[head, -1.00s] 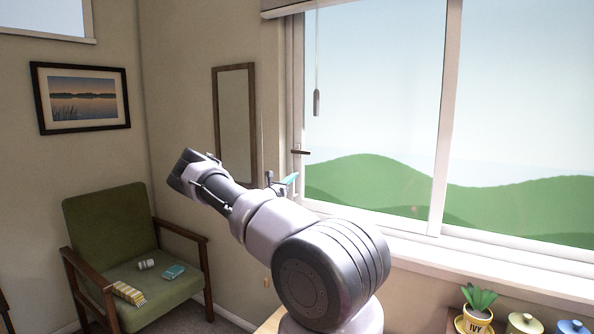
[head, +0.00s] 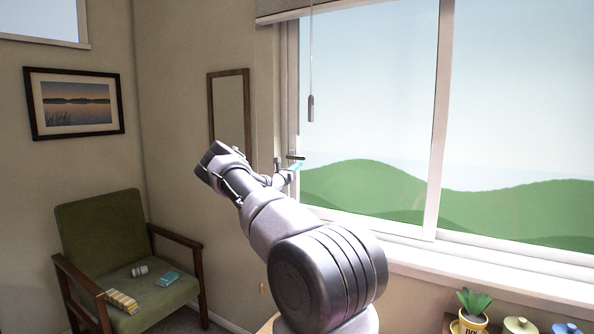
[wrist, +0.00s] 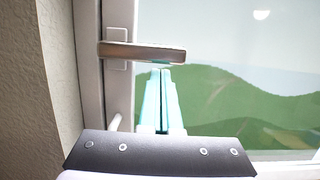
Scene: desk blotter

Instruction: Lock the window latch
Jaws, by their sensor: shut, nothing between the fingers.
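The window latch (wrist: 145,52) is a metal handle lying horizontally, pointing right from its mount on the left window frame. In the head view the latch (head: 296,156) shows as a small dark bar at the window's left edge. My gripper (wrist: 162,72) has teal fingers that are shut with nothing between them. In the wrist view the fingertips appear just below the handle's middle; I cannot tell whether they touch it. In the head view my gripper (head: 298,165) is just under the latch, partly behind my arm.
The window frame (wrist: 91,70) and textured wall stand left of the latch. A blind cord (head: 311,105) hangs above it. A potted plant (head: 474,303) and jars stand at the lower right. A green armchair (head: 105,230) is at the left.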

